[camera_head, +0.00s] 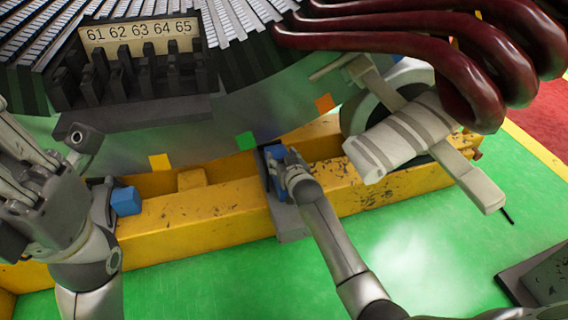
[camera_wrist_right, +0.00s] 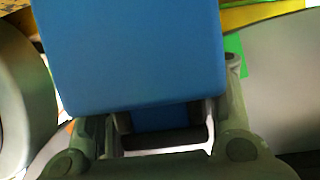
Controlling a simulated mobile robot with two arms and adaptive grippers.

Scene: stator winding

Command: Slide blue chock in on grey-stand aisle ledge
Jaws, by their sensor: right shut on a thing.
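My right gripper (camera_head: 291,172) is shut on a blue chock (camera_head: 274,164) at the grey stand (camera_head: 291,224), which sits across the yellow beam. In the right wrist view the chock (camera_wrist_right: 130,55) fills the upper middle, between the fingers of my right gripper (camera_wrist_right: 165,125). The gripper and chock hide most of the stand's ledge, so I cannot tell whether the chock touches it. A second blue block (camera_head: 125,201) is at the beam's left part, beside my left arm. My left gripper (camera_head: 32,180) is at the left edge; its finger opening is unclear.
The yellow beam (camera_head: 220,212) runs under the large stator, which has a number plate (camera_head: 139,33) reading 61 to 65. Dark red pipes (camera_head: 450,50) and a pale strapped part (camera_head: 400,136) stand right of my right gripper. The green floor (camera_head: 210,275) in front is mostly clear.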

